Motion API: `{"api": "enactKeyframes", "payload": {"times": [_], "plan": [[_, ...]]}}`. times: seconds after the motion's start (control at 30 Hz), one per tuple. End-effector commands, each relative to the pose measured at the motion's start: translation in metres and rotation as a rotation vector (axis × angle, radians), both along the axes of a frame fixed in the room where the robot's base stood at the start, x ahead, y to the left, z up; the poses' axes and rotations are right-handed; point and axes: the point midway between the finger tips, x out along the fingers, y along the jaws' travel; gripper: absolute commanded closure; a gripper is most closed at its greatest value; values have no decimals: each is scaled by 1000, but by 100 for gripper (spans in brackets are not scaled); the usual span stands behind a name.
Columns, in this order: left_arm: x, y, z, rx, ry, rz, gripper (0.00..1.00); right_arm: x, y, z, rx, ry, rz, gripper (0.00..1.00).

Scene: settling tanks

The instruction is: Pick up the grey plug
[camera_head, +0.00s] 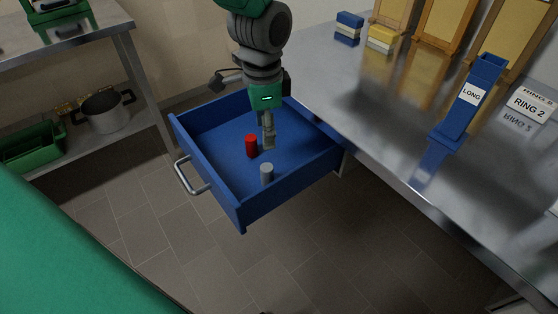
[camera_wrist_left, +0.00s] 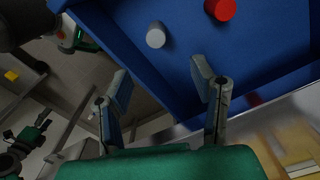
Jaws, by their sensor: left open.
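The grey plug (camera_head: 266,173) stands upright on the floor of the open blue drawer (camera_head: 215,130), near the drawer's front right side. A red plug (camera_head: 251,145) stands behind it and to its left. My left gripper (camera_head: 268,145) reaches down over the drawer, just behind the grey plug and right of the red one. In the left wrist view my left gripper (camera_wrist_left: 160,85) has its fingers apart with nothing between them. There the grey plug (camera_wrist_left: 156,35) lies beyond the fingertips and the red plug (camera_wrist_left: 220,9) is at the top edge. My right gripper is not in view.
A steel worktop (camera_head: 400,110) lies right of the drawer, bearing a blue holder labelled LONG (camera_head: 471,97) and blue and yellow blocks (camera_head: 381,38). A shelf with a pot (camera_head: 104,112) and green bin (camera_head: 35,150) is at left.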

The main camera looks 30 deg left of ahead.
Motion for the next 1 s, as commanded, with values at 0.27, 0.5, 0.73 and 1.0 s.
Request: {"api": "enactKeyframes", "payload": {"times": [0.27,0.5,0.73,1.0], "plan": [[1,0,-52,2,10,0,49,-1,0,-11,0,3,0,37],[1,1,-84,1,6,1,49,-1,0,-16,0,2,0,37],[-1,1,-105,1,8,1,49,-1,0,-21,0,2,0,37],[-2,1,-138,1,5,0,49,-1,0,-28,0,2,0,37]]}}
